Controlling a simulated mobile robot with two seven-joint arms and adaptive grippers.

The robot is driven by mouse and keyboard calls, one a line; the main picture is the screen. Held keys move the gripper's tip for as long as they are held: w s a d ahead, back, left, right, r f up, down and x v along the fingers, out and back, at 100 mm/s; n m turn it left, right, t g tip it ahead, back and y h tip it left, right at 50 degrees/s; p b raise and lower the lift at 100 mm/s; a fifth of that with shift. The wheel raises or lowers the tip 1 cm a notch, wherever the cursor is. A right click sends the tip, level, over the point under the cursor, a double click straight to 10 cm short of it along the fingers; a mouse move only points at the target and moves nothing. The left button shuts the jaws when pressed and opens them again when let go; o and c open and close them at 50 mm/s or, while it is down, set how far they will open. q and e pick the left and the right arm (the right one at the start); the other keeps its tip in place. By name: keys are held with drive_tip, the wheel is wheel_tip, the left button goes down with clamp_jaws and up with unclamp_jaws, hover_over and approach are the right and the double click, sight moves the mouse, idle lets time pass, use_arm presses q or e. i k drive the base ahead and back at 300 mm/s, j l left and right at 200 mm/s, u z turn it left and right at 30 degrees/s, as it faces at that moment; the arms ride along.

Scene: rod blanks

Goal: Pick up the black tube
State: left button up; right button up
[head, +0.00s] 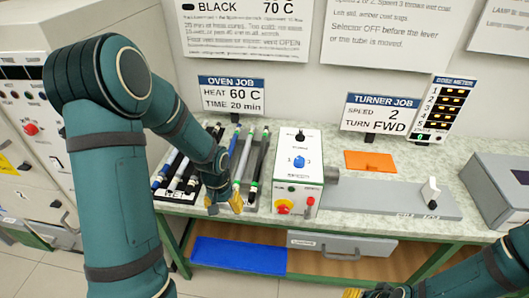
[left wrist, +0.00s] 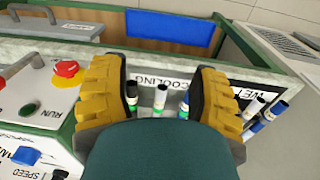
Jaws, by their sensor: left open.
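A black tube (head: 262,157) with a green end lies at the right of the cooling rack, beside a white tube (head: 244,152) and a blue tube (head: 233,140). In the left wrist view the black tube (left wrist: 131,97) is nearest the left finger, with the white tube (left wrist: 160,98) and blue tube (left wrist: 185,102) to its right. My left gripper (head: 225,204) is open and empty at the rack's front; its fingers (left wrist: 158,92) frame these tube ends, but their depth is unclear. My right gripper (head: 366,293) is mostly cut off at the bottom edge.
The WET rack (head: 177,196) holds more tubes, dark ones among them, left of the cooling rack. A white control box (head: 312,152) with red and yellow knob stands close on the right. Beyond it are a grey machine bed (head: 385,197) and an orange sheet (head: 369,161).

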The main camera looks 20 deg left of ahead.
sight(253, 184)
drive_tip(key=i, duration=0.9)
